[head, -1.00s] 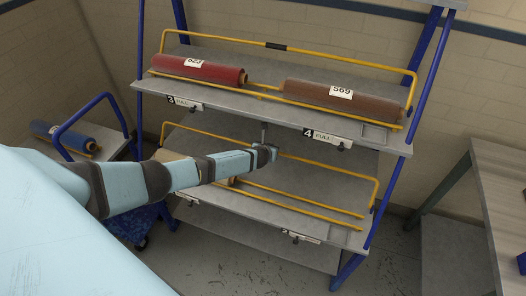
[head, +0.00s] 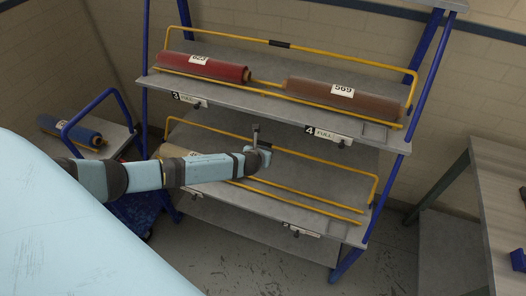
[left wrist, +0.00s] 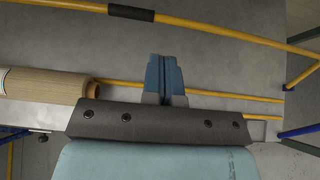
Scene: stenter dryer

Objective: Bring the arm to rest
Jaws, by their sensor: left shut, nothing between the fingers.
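My left arm comes in from the left in the head view, reaching in front of the rack's lower shelf. My left gripper (head: 256,134) is at its end, pointing up, below the front edge of the upper shelf. In the left wrist view the two blue fingers of the gripper (left wrist: 165,78) are together with nothing between them. The grey lower shelf (left wrist: 220,70) and its yellow rails lie behind it. My right gripper is in neither view.
The upper shelf (head: 270,92) holds a red roll (head: 205,67) and a brown roll (head: 345,97). A tan roll (left wrist: 45,84) lies on the lower shelf, beside the gripper. A blue roll (head: 75,130) lies on a cart at the left. A table (head: 492,190) stands at the right.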

